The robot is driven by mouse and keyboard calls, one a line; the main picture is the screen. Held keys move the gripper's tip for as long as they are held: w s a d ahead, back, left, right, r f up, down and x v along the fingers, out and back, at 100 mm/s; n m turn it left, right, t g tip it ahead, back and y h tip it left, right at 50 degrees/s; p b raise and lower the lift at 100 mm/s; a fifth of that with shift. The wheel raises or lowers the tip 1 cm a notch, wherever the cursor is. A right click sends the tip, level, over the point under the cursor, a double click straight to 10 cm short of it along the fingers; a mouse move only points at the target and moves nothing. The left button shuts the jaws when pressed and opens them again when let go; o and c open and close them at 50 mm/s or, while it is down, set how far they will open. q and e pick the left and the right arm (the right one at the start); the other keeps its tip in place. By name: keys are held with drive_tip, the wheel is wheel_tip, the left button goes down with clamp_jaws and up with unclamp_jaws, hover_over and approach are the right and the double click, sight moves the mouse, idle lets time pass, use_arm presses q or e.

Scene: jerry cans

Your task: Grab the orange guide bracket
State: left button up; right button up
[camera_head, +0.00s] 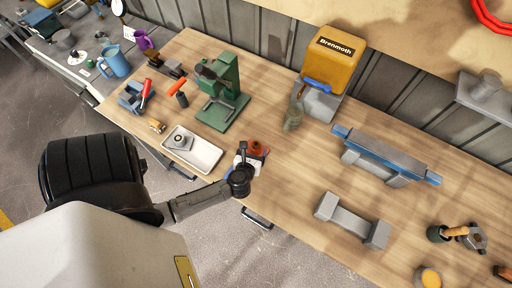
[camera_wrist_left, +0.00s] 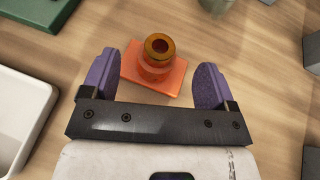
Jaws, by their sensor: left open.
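The orange guide bracket (camera_wrist_left: 155,75) lies on the wooden bench. It has a flat rectangular base and a round collar with a dark hole on top. It also shows small in the head view (camera_head: 257,149), partly hidden behind my wrist. My left gripper (camera_wrist_left: 157,83) is open above the bracket, with one purple finger pad on each side of it. In the head view my left gripper (camera_head: 247,160) is near the bench's front edge, right of the white tray. No contact between the pads and the bracket is visible. My right gripper is not in view.
A white tray (camera_head: 208,155) with a grey part stands to the left. A green machine (camera_head: 229,100) is behind it. A yellow Brenmoth machine (camera_head: 331,62) stands at the back. A blue-and-grey fixture (camera_head: 385,156) and a grey block (camera_head: 350,218) are to the right.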

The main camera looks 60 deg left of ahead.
sight(255, 146)
use_arm(q)
drive_tip(key=shift+x, duration=1.7)
drive_tip(key=shift+r, duration=0.1)
clamp_jaws()
